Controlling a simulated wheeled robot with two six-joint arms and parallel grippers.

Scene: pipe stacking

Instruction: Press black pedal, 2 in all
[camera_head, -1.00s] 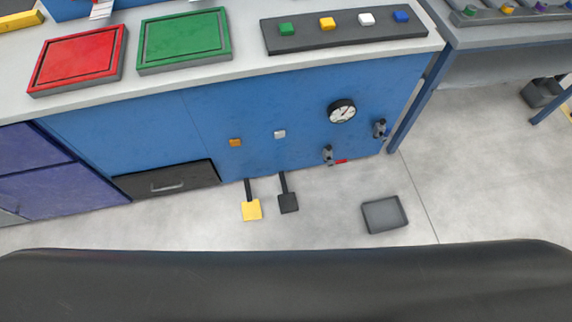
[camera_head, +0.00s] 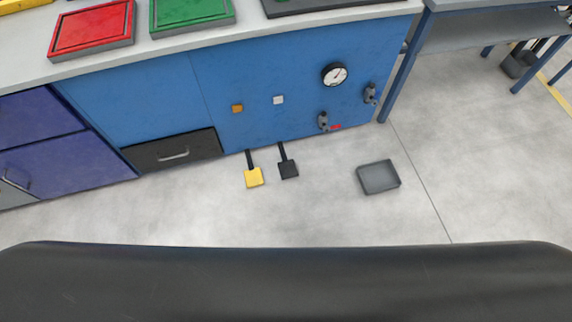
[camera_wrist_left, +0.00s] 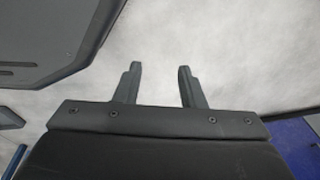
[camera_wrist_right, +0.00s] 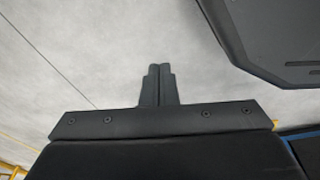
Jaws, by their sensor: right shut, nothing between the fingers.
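The black pedal (camera_head: 288,169) sticks out on a short arm near the floor, at the foot of the blue cabinet front in the head view. A yellow pedal (camera_head: 254,177) is just to its left. Neither gripper shows in the head view, and nothing touches the pedals there. In the left wrist view my left gripper (camera_wrist_left: 160,82) is open, with its fingers apart and nothing between them. In the right wrist view my right gripper (camera_wrist_right: 160,80) is shut and empty, with its fingers together. Both wrist views show pale floor beyond the fingers.
The blue cabinet (camera_head: 130,100) carries an orange button (camera_head: 237,108), a white button (camera_head: 278,100), a gauge (camera_head: 334,74) and two valves. A black drawer (camera_head: 172,152) is at left. A grey tray (camera_head: 378,177) lies on the floor at right. Floor around the pedals is clear.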

